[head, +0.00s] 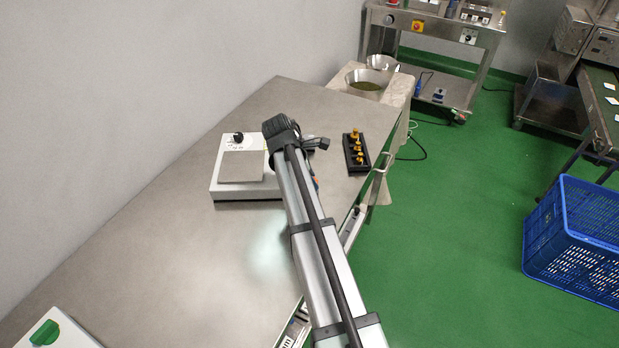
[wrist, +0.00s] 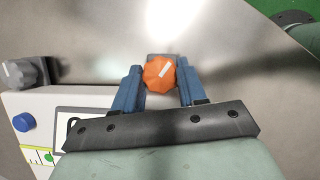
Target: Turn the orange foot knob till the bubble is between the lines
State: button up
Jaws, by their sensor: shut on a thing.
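The orange foot knob (wrist: 160,73), faceted with a white mark on top, sits between the blue fingers of my gripper (wrist: 159,70) in the wrist view. The fingers are shut on it from both sides. The white scale (wrist: 80,100) is beside it; its body also shows in the head view (head: 217,186) on the table, with my arm covering its right side. A yellow-green level strip with dark lines (wrist: 38,155) is at the lower left of the wrist view, partly cut off. A green spot shows in it, but I cannot tell exactly where the bubble stands between the lines.
A grey foot knob (wrist: 24,73) and a blue button (wrist: 23,122) are left in the wrist view. A black block with brass weights (head: 349,160) stands right of the scale. A blue crate (head: 575,240) is on the floor.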

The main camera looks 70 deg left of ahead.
jog(key=shift+m+h, duration=0.4)
jog(key=shift+m, duration=0.3)
jog(key=o, duration=0.8)
jog(key=v, duration=1.4)
jog(key=shift+d, duration=0.1)
jog(key=shift+f, duration=0.1)
